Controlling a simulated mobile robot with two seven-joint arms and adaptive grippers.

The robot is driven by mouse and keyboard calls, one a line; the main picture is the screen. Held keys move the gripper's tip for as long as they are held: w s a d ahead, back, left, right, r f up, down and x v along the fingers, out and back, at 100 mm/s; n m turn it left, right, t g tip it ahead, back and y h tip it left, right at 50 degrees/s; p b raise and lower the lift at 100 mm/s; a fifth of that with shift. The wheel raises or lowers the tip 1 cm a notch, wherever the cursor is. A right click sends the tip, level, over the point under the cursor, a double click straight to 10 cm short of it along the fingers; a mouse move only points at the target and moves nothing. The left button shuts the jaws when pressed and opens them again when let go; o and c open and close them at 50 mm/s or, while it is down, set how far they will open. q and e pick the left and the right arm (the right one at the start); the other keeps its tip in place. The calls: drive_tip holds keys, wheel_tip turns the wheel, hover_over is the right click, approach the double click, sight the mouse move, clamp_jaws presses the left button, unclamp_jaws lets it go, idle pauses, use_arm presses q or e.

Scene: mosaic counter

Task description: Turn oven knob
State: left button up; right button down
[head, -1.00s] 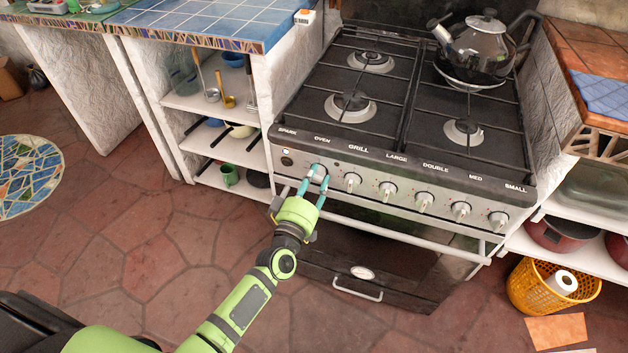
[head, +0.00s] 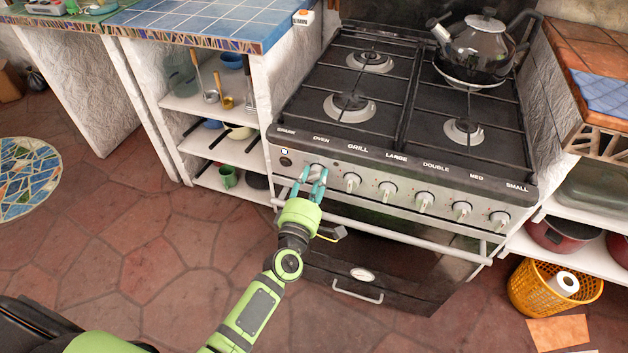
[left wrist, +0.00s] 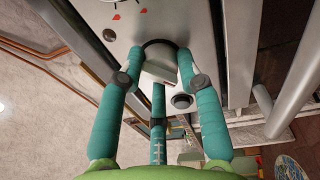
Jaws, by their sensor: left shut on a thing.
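The oven knob (head: 316,170) is a silver knob under the "OVEN" label on the stove's front panel. My left gripper (head: 311,181) has teal fingers and is shut on this knob. In the left wrist view, the knob's pale grip (left wrist: 160,68) sits between the two side fingertips of my left gripper (left wrist: 158,72), with a third finger below it. The fingers hide part of the knob in the head view. My right gripper is not in view.
More knobs (head: 387,191) line the panel to the right. A horizontal rail (head: 410,238) runs below them, above the dark oven door (head: 400,268). A kettle (head: 484,48) stands on the back right burner. Open shelves (head: 235,148) are left of the stove.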

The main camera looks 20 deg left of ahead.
use_arm(q)
drive_tip(key=shift+a+r+n, duration=0.1)
drive_tip(key=shift+r+n, duration=0.1)
drive_tip(key=shift+n, duration=1)
drive_tip(key=o, duration=1.1)
drive_tip(key=shift+o, duration=0.2)
drive_tip(key=shift+f, duration=0.1)
drive_tip(key=s, duration=1.2)
drive_tip(key=shift+d+f, duration=0.25)
drive_tip(key=shift+f, duration=0.1)
